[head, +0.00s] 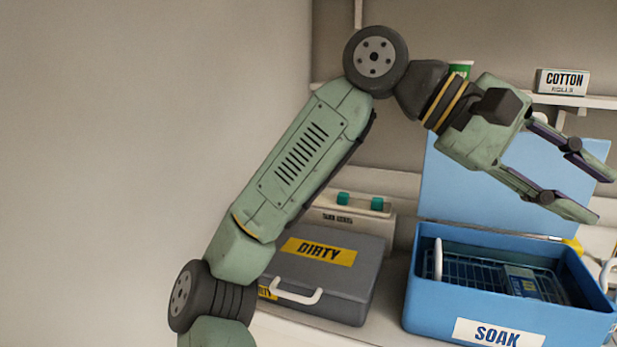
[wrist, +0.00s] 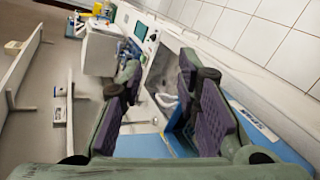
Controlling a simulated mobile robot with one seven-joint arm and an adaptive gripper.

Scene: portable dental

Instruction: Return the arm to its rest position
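My arm is raised and bent across the head view. My gripper (head: 598,194) is at the upper right, above the blue SOAK box, with its two fingers spread apart and nothing between them. In the wrist view the purple-padded fingers of my gripper (wrist: 158,88) also stand apart with an empty gap. The fingers point right and slightly down in the head view, clear of the box. No held object shows in either view.
The blue SOAK box (head: 430,300) stands open with a wire basket (head: 465,268) inside; its raised lid (head: 455,195) is behind my gripper. A closed grey DIRTY case (head: 350,290) is to its left. A COTTON box (head: 562,82) sits on a shelf. The left wall is bare.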

